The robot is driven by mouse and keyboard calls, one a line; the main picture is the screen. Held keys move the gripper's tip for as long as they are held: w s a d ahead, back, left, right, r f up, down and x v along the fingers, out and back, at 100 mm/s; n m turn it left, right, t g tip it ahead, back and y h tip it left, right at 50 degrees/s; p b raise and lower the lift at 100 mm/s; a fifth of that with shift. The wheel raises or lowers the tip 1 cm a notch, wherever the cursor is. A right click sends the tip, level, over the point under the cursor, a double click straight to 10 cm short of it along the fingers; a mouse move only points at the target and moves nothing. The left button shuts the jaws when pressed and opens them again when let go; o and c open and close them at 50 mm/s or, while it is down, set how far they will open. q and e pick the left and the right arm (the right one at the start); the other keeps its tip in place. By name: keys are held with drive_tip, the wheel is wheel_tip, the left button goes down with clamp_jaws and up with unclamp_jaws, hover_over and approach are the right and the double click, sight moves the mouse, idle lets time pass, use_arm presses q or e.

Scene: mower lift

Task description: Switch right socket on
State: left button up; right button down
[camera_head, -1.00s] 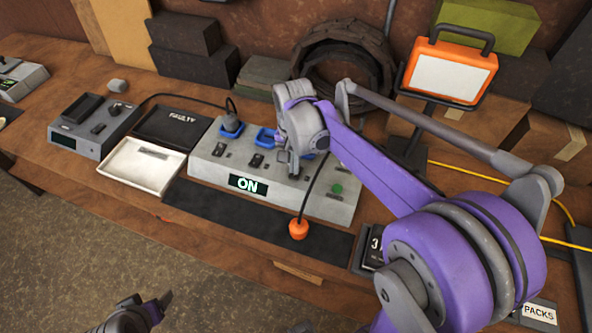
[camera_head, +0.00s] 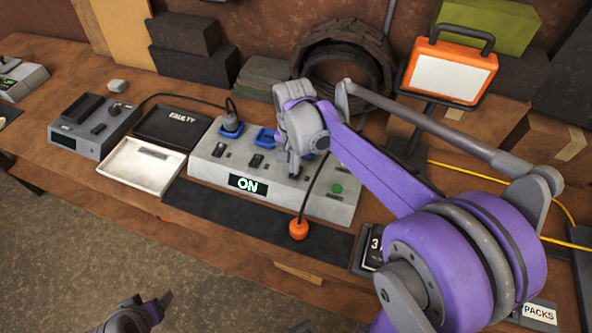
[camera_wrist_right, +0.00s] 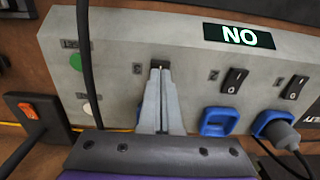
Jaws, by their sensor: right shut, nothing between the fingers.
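A grey socket box (camera_head: 270,192) stands on the bench with its display (camera_head: 247,184) reading ON; the display shows upside down in the right wrist view (camera_wrist_right: 238,36). Several blue sockets line its back, each with a black rocker switch in front. My right gripper (camera_head: 293,176) is shut and points down at the right socket's switch (camera_wrist_right: 160,64). In the right wrist view its fingertips (camera_wrist_right: 160,72) are at that switch and partly cover it; contact is unclear. The right socket (camera_head: 316,150) is mostly hidden. My left gripper (camera_head: 163,300) is low in the head view, away from the bench.
A white tray (camera_head: 140,168) and a black FAULTY tray (camera_head: 172,125) lie left. An orange pendant (camera_head: 298,229) hangs on a cord before the box. An orange lamp (camera_head: 450,72) stands behind.

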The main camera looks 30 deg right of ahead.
sight(294, 176)
use_arm(q)
drive_tip(key=shift+s+f+b, duration=0.25)
drive_tip(key=shift+f+b, duration=0.3)
drive_tip(key=shift+f, duration=0.15)
use_arm(e)
drive_tip(key=shift+f, duration=0.95)
use_arm(q)
drive_tip(key=shift+r, duration=0.1)
use_arm(e)
drive_tip(key=shift+r, duration=0.15)
drive_tip(key=shift+r+p, duration=1.85)
drive_tip(key=shift+r, duration=1.6)
use_arm(q)
drive_tip(key=r, duration=0.1)
drive_tip(key=w+r, duration=0.1)
drive_tip(key=r, duration=0.1)
drive_tip(key=w+r, duration=0.1)
drive_tip(key=r, duration=0.1)
drive_tip(key=shift+w, duration=0.1)
